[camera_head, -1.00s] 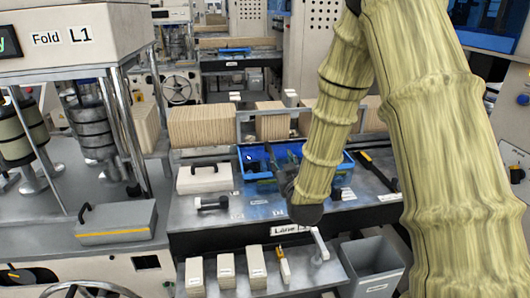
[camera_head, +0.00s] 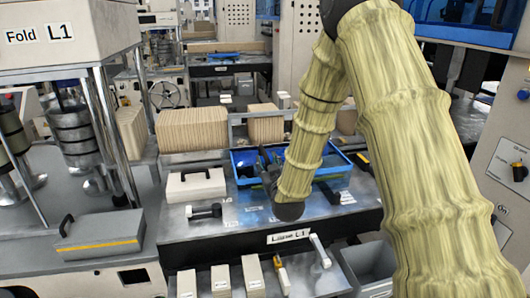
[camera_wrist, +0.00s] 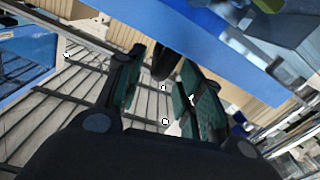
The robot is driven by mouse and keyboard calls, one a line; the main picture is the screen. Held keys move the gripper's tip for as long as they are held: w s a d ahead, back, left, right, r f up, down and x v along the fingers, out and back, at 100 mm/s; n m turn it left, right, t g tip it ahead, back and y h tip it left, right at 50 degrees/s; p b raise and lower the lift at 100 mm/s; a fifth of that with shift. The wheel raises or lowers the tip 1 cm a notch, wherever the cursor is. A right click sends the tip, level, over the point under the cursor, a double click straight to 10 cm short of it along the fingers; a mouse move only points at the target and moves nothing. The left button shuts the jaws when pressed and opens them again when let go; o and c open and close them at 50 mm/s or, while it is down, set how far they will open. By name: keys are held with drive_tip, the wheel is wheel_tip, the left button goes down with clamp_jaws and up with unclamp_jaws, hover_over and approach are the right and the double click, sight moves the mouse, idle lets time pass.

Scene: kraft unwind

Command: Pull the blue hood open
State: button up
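A blue-framed panel (camera_head: 465,36), which looks like the hood, shows at the upper right of the head view, partly cut off by the picture's top and right edges. My gripper (camera_head: 268,160) is low over the worktable, beside a blue tray (camera_head: 240,157) and well apart from that panel. In the wrist view, my gripper (camera_wrist: 160,88) has its two green-padded fingers spread. A dark rounded piece shows between or beyond the fingers; I cannot tell what it is. A blue bar (camera_wrist: 225,45) crosses the upper right there; I cannot tell which thing it belongs to.
A white box with a black handle (camera_head: 196,186) and a dark dumbbell-shaped piece (camera_head: 204,211) are on the table left of my gripper. Cardboard stacks (camera_head: 192,131) stand behind. A grey bin (camera_head: 368,262) is at the front right. A grey case (camera_head: 100,232) lies left.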

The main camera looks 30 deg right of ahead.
drive_tip(key=p+x, duration=0.2)
drive_tip(key=x, duration=0.2)
drive_tip(key=shift+w+d+r, duration=0.2)
drive_tip(key=shift+w, duration=0.05)
drive_tip(key=shift+w+d+f, duration=0.15)
drive_tip(key=shift+w, duration=0.4)
drive_tip(key=shift+c, duration=0.4)
clamp_jaws()
